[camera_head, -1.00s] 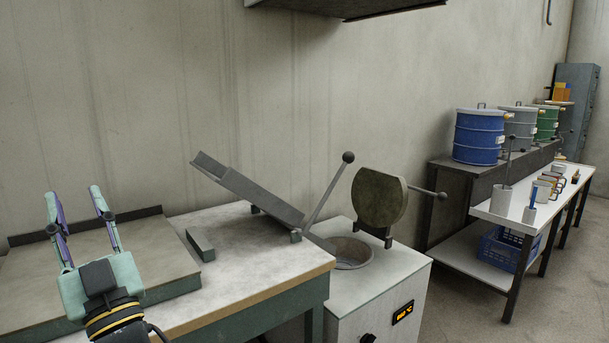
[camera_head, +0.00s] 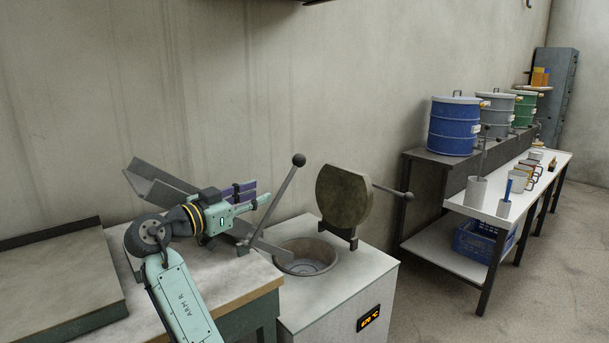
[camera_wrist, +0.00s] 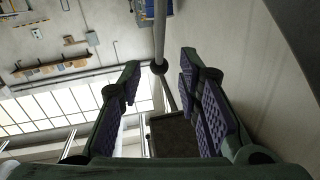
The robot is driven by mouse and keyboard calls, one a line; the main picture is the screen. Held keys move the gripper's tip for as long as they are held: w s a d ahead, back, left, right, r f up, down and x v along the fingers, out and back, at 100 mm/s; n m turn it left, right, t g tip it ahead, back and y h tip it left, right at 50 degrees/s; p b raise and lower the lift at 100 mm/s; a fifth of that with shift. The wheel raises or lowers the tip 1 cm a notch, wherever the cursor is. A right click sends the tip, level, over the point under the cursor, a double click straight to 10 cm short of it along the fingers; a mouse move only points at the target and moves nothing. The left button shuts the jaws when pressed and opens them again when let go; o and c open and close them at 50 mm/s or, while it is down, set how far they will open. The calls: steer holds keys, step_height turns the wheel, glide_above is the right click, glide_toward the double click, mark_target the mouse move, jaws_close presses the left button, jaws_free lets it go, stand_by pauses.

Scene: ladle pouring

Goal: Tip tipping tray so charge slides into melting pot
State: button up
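The tipping tray (camera_head: 148,178) is a grey channel sloping down to the right toward the melting pot (camera_head: 305,258); my arm hides its middle. A rod (camera_head: 275,204) with a ball knob (camera_head: 298,160) rises at the tray's lower end. My gripper (camera_head: 258,200) is sideways over the tray, just left of this rod, open and empty. In the wrist view a rod (camera_wrist: 160,28) with a dark knob shows ahead between the spread fingers, apart from the pads. The pot is open, its round lid (camera_head: 343,198) raised. I cannot make out the charge.
The lid's handle (camera_head: 393,190) sticks out to the right. The workbench (camera_head: 222,282) carries a flat plate (camera_head: 60,270) at left. Further right, a side table (camera_head: 520,205) holds cups, with several drums (camera_head: 455,125) behind.

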mark_target(286, 181)
steer(key=shift+h, duration=0.3)
steer(key=p+x, duration=0.1)
steer(key=x, duration=0.2)
steer(key=p+x, duration=0.1)
steer(key=x, duration=0.2)
steer(key=p+x, duration=0.1)
steer(key=x, duration=0.2)
steer(key=shift+w+d+r, duration=0.3)
steer(key=shift+w+d+f+p, duration=0.15)
steer(key=shift+w+d+p, duration=0.15)
steer(key=shift+w+d, duration=0.2)
steer(key=shift+c, duration=0.2)
jaws_close()
